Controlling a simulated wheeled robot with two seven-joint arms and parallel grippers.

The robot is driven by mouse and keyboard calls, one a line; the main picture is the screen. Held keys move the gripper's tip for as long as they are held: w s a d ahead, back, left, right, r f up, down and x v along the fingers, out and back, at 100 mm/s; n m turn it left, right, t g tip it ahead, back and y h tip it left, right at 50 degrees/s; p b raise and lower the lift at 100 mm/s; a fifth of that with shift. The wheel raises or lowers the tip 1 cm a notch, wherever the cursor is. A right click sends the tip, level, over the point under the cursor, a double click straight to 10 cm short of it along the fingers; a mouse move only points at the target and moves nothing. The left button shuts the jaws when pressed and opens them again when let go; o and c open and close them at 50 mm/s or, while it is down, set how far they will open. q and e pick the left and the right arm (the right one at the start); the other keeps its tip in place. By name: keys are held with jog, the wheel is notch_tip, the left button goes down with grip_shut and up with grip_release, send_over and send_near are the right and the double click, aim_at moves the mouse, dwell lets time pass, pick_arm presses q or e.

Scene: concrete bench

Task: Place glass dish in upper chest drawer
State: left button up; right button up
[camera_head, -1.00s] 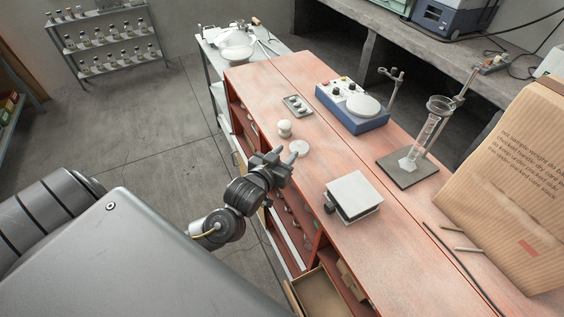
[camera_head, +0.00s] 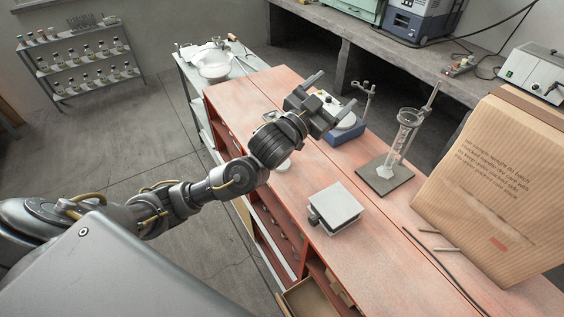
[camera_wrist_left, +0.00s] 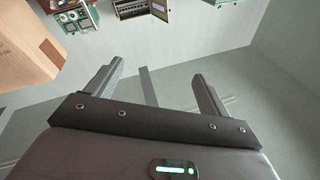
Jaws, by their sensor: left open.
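The glass dish (camera_head: 284,168) is a small pale disc on the red bench top in the head view, partly hidden by my left wrist. My left gripper (camera_head: 328,96) is raised over the bench beyond the dish and points toward the back. Its two fingers are apart, and in the left wrist view the space between the fingers (camera_wrist_left: 157,72) is empty. The chest front (camera_head: 277,225) with its drawers runs along the bench's left side. An open drawer (camera_head: 308,300) juts out at the bottom edge. I cannot tell which drawer is the upper one. My right gripper is not in view.
A blue device (camera_head: 347,132) stands behind my gripper. A square grey plate device (camera_head: 335,208), a stand with a glass cylinder (camera_head: 403,140) and a large cardboard package (camera_head: 490,185) occupy the bench to the right. Thin rods lie near the package.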

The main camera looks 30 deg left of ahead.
pick_arm(q)
jog(key=w+d+r+m+g+h+p, duration=0.1)
jog(key=w+d+r+m+g+h, duration=0.15)
jog(key=d+r+m+h, duration=0.4)
jog(key=m+g+y+p, duration=0.4)
jog(key=m+g+y, duration=1.05)
jog(key=m, duration=0.65)
send_over(280, 165)
jog(key=shift+f+g+h, duration=0.3)
jog(key=shift+f+h, duration=0.2)
jog(key=shift+f, duration=6.65)
jog(key=shift+f+g+h, duration=0.3)
jog(key=shift+f+h, duration=0.2)
jog(key=shift+f, duration=6.6)
jog(key=f, duration=0.2)
jog(key=w+f, duration=0.1)
jog(key=f, duration=0.1)
jog(key=shift+a+f, duration=0.2)
jog(key=shift+f, duration=0.2)
